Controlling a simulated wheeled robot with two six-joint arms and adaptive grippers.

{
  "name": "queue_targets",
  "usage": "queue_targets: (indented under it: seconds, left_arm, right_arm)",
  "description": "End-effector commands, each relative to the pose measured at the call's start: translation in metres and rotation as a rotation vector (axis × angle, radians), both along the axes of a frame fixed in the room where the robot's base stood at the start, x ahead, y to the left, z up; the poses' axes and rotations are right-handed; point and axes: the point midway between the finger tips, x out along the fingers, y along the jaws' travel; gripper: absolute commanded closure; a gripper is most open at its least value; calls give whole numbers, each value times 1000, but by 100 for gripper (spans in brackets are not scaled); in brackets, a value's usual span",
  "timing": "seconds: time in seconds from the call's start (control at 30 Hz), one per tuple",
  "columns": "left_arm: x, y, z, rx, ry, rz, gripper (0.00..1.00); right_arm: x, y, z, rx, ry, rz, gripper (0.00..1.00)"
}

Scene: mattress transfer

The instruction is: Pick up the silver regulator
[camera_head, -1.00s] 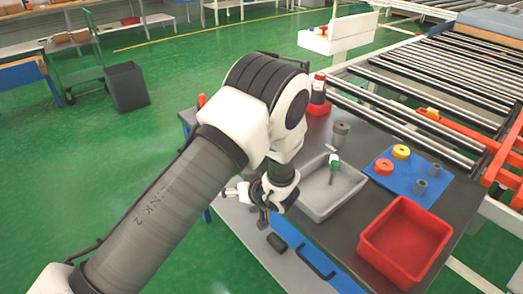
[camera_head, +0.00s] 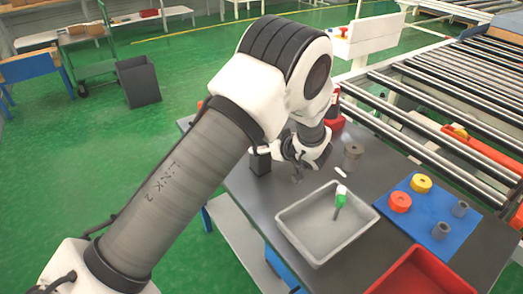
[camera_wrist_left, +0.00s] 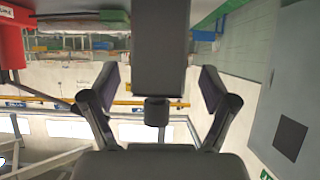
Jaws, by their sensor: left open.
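My right gripper is not in view.
A green and white piece (camera_head: 340,197) lies in the grey tray. A blue mat (camera_head: 415,222) holds red and yellow rings and small grey cylinders. A red bin (camera_head: 416,275) is in front, and a roller conveyor (camera_head: 425,110) runs behind the table.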

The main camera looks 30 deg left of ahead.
Motion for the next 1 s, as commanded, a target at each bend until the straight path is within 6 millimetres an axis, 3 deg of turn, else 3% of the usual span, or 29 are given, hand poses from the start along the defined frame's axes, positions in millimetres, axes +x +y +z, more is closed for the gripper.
queue_targets:
  seconds: [0.17,0.4,0.63,0.67,1.0]
  left_arm:
    - [7,25,-14,-2,2,2,15]
    - [8,27,-16,0,0,1,15]
    - [8,27,-16,0,2,0,96]
    - [8,27,-16,0,2,0,100]
    - [9,27,-8,-1,-2,1,100]
  right_arm:
    - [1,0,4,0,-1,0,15]
    - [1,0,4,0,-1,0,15]
    - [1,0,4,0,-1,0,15]
    - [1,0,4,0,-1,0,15]
    - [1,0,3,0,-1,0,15]
